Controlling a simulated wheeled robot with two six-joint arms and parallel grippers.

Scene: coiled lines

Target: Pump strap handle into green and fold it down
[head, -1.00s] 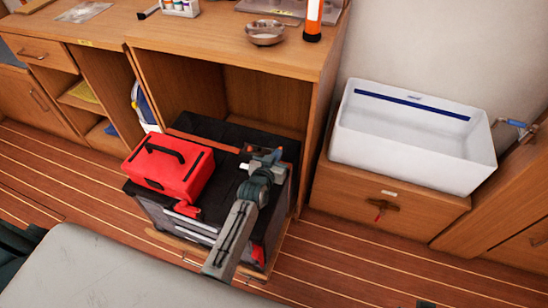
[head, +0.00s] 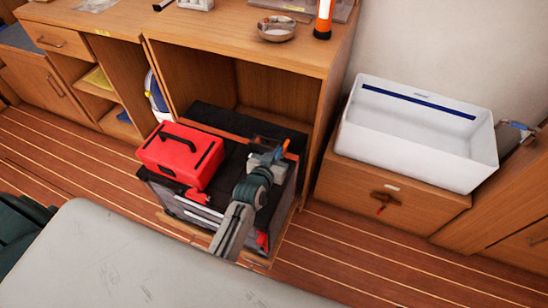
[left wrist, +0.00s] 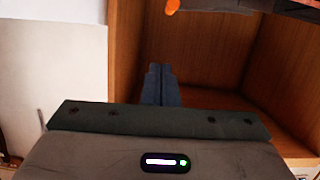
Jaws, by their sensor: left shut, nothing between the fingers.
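An orange strap (head: 217,131) runs across the top of a black case (head: 229,173). At its right end is a small grey ratchet with an orange-tipped handle (head: 286,146). My left gripper (head: 265,160) is at the case's right end, close to the ratchet and overlapping it; I cannot tell whether they touch. In the left wrist view, its fingers (left wrist: 158,84) are shut with nothing between them. An orange tip (left wrist: 172,6) shows at the top there, beyond the fingers. No green mark on the ratchet can be made out. My right gripper is not in view.
A red toolbox (head: 182,155) sits on the case, left of my arm. The case stands partly in a wooden cabinet opening (head: 205,80). A pale grey surface (head: 130,265) fills the near foreground.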

